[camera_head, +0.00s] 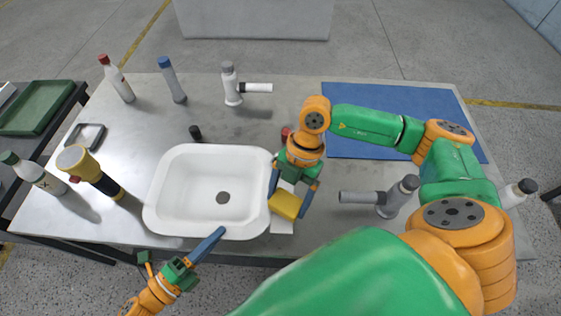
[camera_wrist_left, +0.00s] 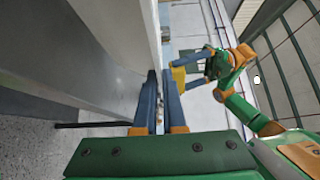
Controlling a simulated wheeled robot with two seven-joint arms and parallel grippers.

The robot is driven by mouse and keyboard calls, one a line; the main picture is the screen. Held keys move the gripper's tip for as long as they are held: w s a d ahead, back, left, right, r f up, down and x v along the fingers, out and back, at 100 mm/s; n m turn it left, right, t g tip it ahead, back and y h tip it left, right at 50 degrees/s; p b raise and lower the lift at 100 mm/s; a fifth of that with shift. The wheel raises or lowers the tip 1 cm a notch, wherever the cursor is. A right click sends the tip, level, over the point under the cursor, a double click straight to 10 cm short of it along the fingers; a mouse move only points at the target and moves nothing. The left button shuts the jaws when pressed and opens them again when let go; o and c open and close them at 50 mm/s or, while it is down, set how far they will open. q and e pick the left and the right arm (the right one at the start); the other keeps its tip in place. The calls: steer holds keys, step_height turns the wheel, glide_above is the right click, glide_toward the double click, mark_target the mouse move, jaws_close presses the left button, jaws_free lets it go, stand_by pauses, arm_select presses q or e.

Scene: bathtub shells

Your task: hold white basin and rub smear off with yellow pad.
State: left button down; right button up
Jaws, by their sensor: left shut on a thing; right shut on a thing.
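The white basin (camera_head: 180,190) sits on the table with its open side up and a dark drain hole in its floor. My left gripper (camera_head: 217,235) is shut on the basin's near rim. In the left wrist view, its blue fingers (camera_wrist_left: 159,100) lie close together beside the basin's pale wall. My right gripper (camera_head: 292,188) is shut on the yellow pad (camera_head: 285,205), just right of the basin's right rim. The pad also shows beyond the left fingers in the left wrist view (camera_wrist_left: 178,78). I cannot make out a smear on the basin.
A white flat piece (camera_head: 281,225) lies under the pad. A pipe fitting (camera_head: 235,88) stands behind, another (camera_head: 385,197) at right. A blue mat (camera_head: 390,98) lies at back right.

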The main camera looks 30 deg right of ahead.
mark_target(271, 201)
steer(key=shift+s+a, duration=0.25)
steer(key=shift+s, duration=0.1)
steer(key=shift+w+a, duration=0.5)
steer(key=shift+a, duration=0.25)
steer(key=shift+w+a, duration=0.5)
steer(key=shift+a, duration=0.2)
steer(key=s+d, duration=0.1)
steer(key=d, duration=0.1)
steer(key=shift+s+d, duration=0.35)
steer(key=shift+s, duration=0.05)
steer(key=shift+d+r, duration=0.15)
steer(key=shift+r, duration=3.15)
